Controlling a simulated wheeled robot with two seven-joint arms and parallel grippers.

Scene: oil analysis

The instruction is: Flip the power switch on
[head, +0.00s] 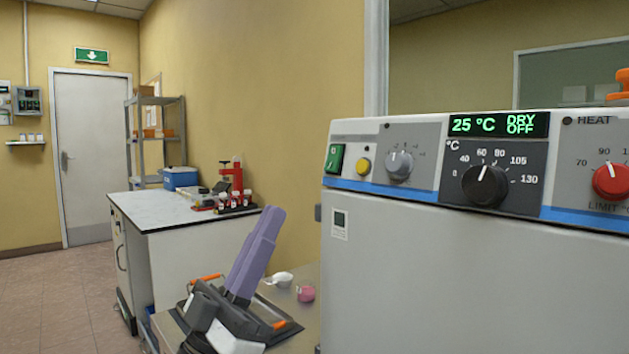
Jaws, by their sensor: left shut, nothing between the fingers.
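The power switch (334,158) is a green rocker at the left end of the white machine's (430,280) front panel. The panel's display (499,124) reads 25 °C, DRY OFF. Whether the rocker is pressed at its top or bottom is too small to tell. My left gripper (272,212) has long purple fingers, shut together and empty, pointing up and slightly right. It is below and left of the switch in the picture, apart from it. My right gripper is not in view.
A yellow button (363,166) and a grey knob (399,165) sit right of the switch. Behind my left gripper, a dark tray (288,331) with orange handles, a white cup (282,280) and a pink cup (306,293) are on a counter. A bench (160,211) stands farther back.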

